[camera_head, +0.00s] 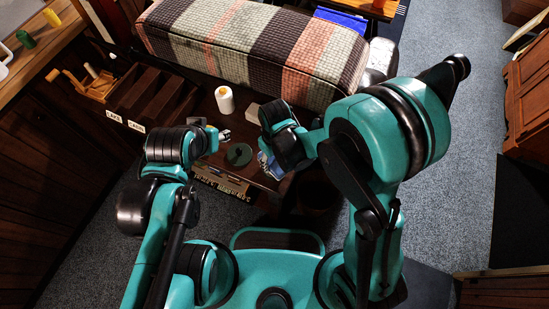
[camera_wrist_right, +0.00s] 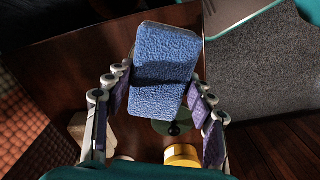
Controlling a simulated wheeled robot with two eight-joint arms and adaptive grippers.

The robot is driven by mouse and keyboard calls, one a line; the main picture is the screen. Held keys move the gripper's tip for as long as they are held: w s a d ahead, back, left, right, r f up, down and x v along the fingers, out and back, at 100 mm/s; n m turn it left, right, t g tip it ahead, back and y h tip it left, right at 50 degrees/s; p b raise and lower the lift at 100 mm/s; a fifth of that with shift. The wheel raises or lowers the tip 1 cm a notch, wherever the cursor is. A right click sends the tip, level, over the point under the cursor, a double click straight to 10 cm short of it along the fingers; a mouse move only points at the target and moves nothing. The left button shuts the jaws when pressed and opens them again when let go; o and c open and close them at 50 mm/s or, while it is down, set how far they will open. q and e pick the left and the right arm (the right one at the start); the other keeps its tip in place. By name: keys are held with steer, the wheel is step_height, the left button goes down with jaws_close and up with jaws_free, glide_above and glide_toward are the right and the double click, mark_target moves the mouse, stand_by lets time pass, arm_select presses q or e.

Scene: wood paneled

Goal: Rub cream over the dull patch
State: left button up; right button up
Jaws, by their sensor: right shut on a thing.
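My right gripper (camera_head: 265,157) is shut on a blue sponge block (camera_head: 269,165) near the right edge of the dark wooden table (camera_head: 206,110). The sponge (camera_wrist_right: 167,65) fills the space between the two fingers (camera_wrist_right: 157,105) in the right wrist view.
A pale block (camera_head: 252,113) lies right of the pot. A striped padded bench (camera_head: 250,45) bounds the far side. Wooden trays (camera_head: 150,93) with small label cards stand at the left. A lettered strip (camera_head: 235,188) runs along the near table edge. Carpet lies to the right.

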stand_by(0.6)
steer(key=shift+r+p, duration=2.6)
steer(key=shift+r, duration=0.9)
